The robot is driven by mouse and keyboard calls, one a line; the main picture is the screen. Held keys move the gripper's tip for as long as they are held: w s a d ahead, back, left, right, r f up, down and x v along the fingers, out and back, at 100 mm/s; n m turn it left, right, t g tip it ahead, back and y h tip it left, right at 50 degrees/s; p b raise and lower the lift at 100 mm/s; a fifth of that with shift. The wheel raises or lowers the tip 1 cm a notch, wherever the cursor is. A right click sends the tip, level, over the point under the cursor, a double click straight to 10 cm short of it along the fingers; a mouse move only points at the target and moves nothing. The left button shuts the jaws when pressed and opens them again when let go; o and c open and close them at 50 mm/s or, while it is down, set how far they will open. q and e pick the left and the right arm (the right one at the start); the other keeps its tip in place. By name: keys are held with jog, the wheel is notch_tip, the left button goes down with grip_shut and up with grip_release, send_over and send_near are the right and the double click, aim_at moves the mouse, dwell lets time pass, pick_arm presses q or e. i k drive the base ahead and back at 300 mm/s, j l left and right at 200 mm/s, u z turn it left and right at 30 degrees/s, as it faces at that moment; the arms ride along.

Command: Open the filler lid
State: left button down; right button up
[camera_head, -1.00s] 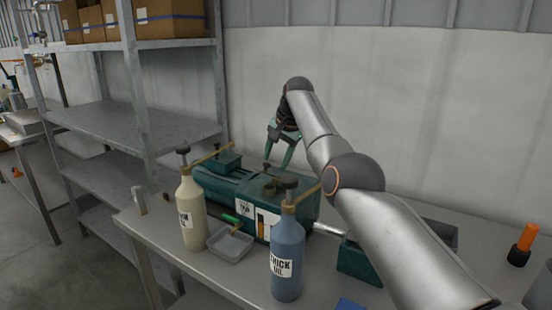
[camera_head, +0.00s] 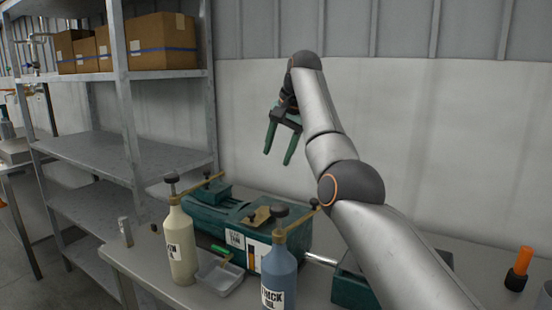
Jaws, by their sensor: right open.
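The green tank (camera_head: 285,232) lies on the table behind the bottles. On its top is a small tan plate-like part (camera_head: 258,215), which looks like the filler lid; I cannot tell for sure whether it is raised or lies flat. My right gripper (camera_head: 277,158) hangs above the tank, clear of it, with its two green fingers apart and nothing between them. My left gripper is not in view.
A cream bottle (camera_head: 181,248) and a blue bottle (camera_head: 279,275) stand in front of the tank, with a shallow grey tray (camera_head: 219,278) between them. An orange-topped object (camera_head: 521,266) stands at the right. Shelving (camera_head: 95,155) rises at the left.

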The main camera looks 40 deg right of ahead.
aim_at(256, 218)
jog(key=k+j, duration=0.8)
